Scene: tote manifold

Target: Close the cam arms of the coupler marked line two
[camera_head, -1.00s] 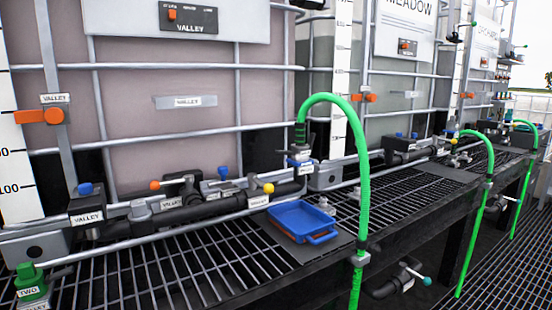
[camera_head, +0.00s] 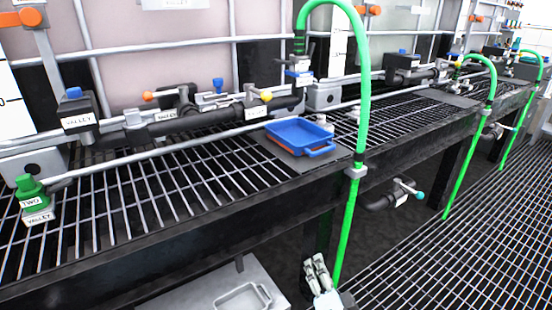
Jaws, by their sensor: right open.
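A green fitting (camera_head: 30,188) with a white label reading TWO stands at the far left, above a VALLEY label (camera_head: 39,217), beside the grey rail at the grating's edge. It stands upright, but its cam arms are too small to make out. My right gripper (camera_head: 314,262) shows at the bottom centre, fingers up, open and empty. It is far to the right of the green fitting and below the grating, close to the green hose in the picture. My left gripper is out of view.
A blue tray (camera_head: 298,134) sits on a dark plate on the grating (camera_head: 180,185). A tall green hose (camera_head: 363,100) arches down over the front edge. Black pipework (camera_head: 200,125) with orange, blue and yellow knobs runs behind. A teal-tipped valve (camera_head: 402,190) sits below the edge.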

